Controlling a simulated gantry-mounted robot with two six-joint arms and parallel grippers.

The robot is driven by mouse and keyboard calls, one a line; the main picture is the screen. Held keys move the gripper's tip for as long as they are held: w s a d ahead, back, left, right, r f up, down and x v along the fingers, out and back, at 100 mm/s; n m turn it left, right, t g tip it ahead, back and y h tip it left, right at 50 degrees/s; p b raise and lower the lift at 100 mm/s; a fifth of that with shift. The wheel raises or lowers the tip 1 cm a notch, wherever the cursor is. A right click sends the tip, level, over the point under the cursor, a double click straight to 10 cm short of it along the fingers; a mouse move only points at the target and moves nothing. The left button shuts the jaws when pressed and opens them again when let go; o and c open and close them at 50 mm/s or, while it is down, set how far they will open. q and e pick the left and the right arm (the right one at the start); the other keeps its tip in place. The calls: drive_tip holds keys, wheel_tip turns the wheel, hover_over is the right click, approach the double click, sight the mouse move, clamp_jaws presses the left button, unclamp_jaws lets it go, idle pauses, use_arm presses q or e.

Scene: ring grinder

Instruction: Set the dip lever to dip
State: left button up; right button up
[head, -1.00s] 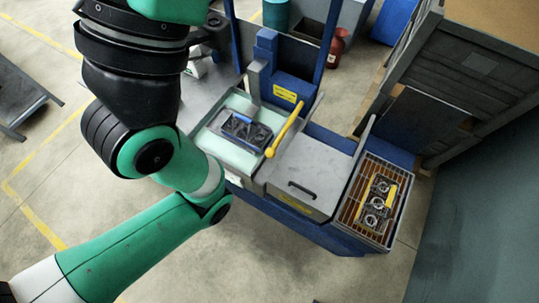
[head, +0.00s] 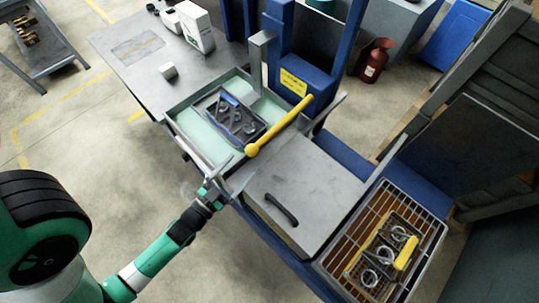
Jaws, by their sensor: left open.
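The dip lever is a yellow bar (head: 284,123) with a yellow ball at its lower-left end. It slants up to the right beside the dip tank (head: 177,113), which holds pale green liquid. A dark basket with a blue handle (head: 232,118) and dark parts in it sits in the tank. My left gripper (head: 232,172) is open and empty near the tank's front corner, in front of and below the lever's ball and apart from it. My right gripper is not in view.
A grey lid with a dark handle (head: 281,210) lies right of the tank. A wire-grid tray (head: 432,235) holds another basket with rings and a yellow handle (head: 407,252). A grey table (head: 120,62) with a white box (head: 195,27) stands at upper left.

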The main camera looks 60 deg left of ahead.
sight(252, 151)
use_arm(q)
wheel_tip(252, 151, down, 4)
drive_tip(key=s+g, duration=0.1)
drive_tip(key=s, duration=0.2)
drive_tip(key=shift+n+y, duration=0.3)
drive_tip(key=x, duration=1.2)
drive_tip(key=shift+s+a+r+b, duration=0.1)
drive_tip(key=shift+r+b, duration=0.1)
drive_tip(key=shift+b, duration=0.15)
clamp_jaws()
